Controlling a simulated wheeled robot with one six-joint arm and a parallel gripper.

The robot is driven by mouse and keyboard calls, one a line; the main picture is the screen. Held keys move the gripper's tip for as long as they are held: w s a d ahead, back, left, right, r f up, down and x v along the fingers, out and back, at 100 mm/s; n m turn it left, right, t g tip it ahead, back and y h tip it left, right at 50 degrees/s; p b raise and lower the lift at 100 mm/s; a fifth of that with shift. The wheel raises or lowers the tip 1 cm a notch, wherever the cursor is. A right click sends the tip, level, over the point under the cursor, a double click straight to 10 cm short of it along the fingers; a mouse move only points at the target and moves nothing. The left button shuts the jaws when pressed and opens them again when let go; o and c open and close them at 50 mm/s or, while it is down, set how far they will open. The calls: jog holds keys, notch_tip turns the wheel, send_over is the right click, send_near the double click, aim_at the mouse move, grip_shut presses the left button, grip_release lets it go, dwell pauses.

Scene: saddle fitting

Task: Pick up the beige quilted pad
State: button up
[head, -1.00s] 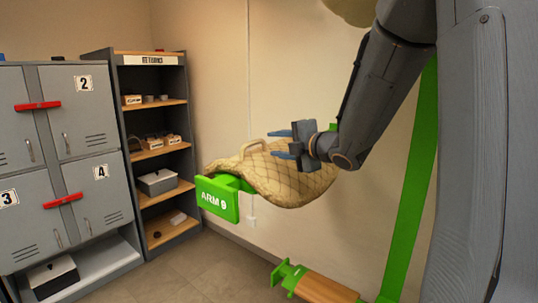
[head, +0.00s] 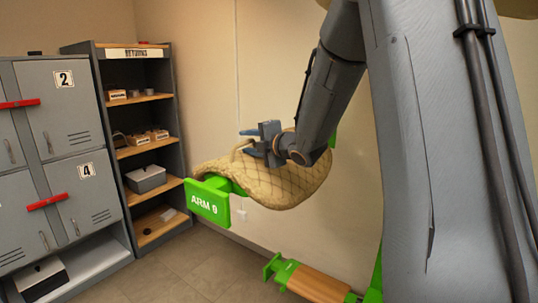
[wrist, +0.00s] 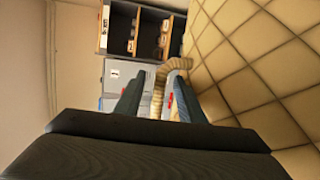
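The beige quilted pad (head: 275,185) lies draped over a green arm (head: 208,203) labelled "ARM 0". A beige loop handle (wrist: 157,100) stands up from the pad's upper side near its left end. My gripper (head: 246,142) is at the pad's upper left, with its blue fingers pointing left beside the handle. In the wrist view, the fingers (wrist: 158,84) are apart. The handle shows in the gap between them, and I cannot tell whether it is fully within their reach. The pad's quilted face fills the right of that view. My gripper partly hides the handle in the head view.
A second green arm with a wooden bar (head: 318,283) is below the pad. Grey numbered lockers (head: 63,120) stand at left, beside a dark shelf unit (head: 165,95) with boxes. The wall is close behind the pad. Floor (head: 190,270) is clear at lower left.

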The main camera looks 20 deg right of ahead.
jog(key=shift+w, duration=0.2)
grip_shut()
dwell(1.3)
